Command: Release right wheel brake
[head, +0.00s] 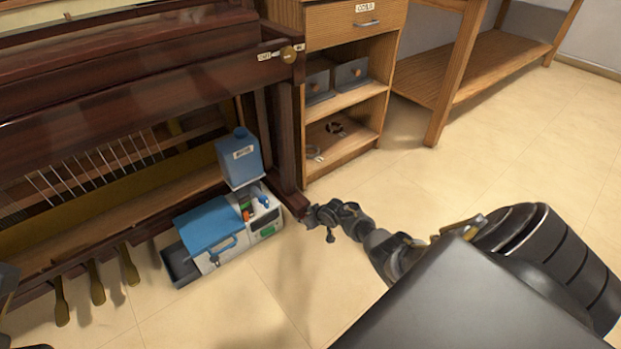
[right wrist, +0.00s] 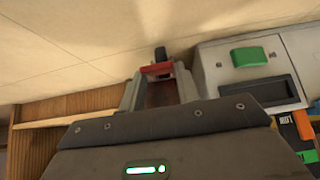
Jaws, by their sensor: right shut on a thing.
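The upright piano (head: 80,90) stands at the left of the head view, with the foot of its right front leg (head: 287,190) near the floor. My right gripper (head: 312,218) is low beside that foot. In the right wrist view a small red brake tab (right wrist: 156,70) lies between the fingertips of the right gripper (right wrist: 160,84), with a black part (right wrist: 160,52) just beyond it. The gripper is shut on the red tab. The wheel itself is not clearly visible.
Brass pedals (head: 97,285) are left. A wooden shelf (head: 345,90) is behind. Floor to the right is clear.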

